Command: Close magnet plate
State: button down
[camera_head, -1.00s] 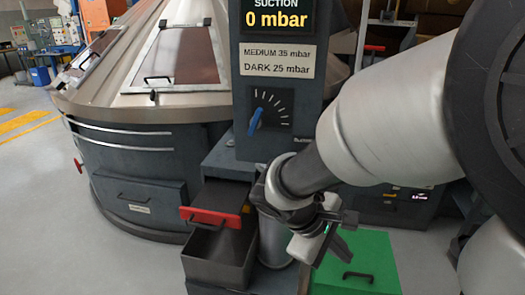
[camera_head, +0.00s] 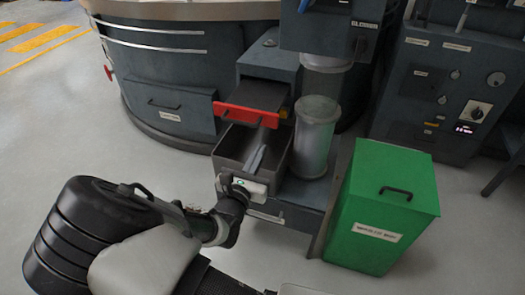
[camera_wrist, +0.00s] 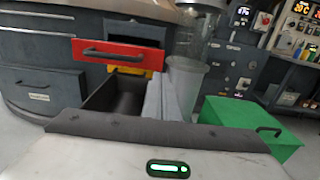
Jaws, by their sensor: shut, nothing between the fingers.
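The magnet plate, a dark plate with a red front (camera_head: 247,116), sticks out of the grey housing above an open grey bin. In the wrist view its red front (camera_wrist: 118,54) with a dark bar handle is at the upper left. My gripper (camera_head: 262,152) is shut and empty. Its fingers point at the housing, over the open bin and just below the red front in the head view. In the wrist view my gripper (camera_wrist: 165,90) appears right of and below the red front. Whether it touches the plate cannot be told.
The grey bin (camera_head: 231,145) is under the plate. A clear cylinder (camera_head: 314,140) stands just right of it. A green box (camera_head: 365,235) with a black handle is at the right. Control cabinets (camera_head: 440,85) stand behind. The floor at left is clear.

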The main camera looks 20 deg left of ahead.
aim_at(275, 122)
jog(key=w, duration=0.3)
jog(key=w+b, duration=0.1)
jog(key=w, duration=0.3)
jog(key=w+d+b, duration=0.1)
jog(key=w, duration=0.3)
jog(key=shift+w, duration=0.2)
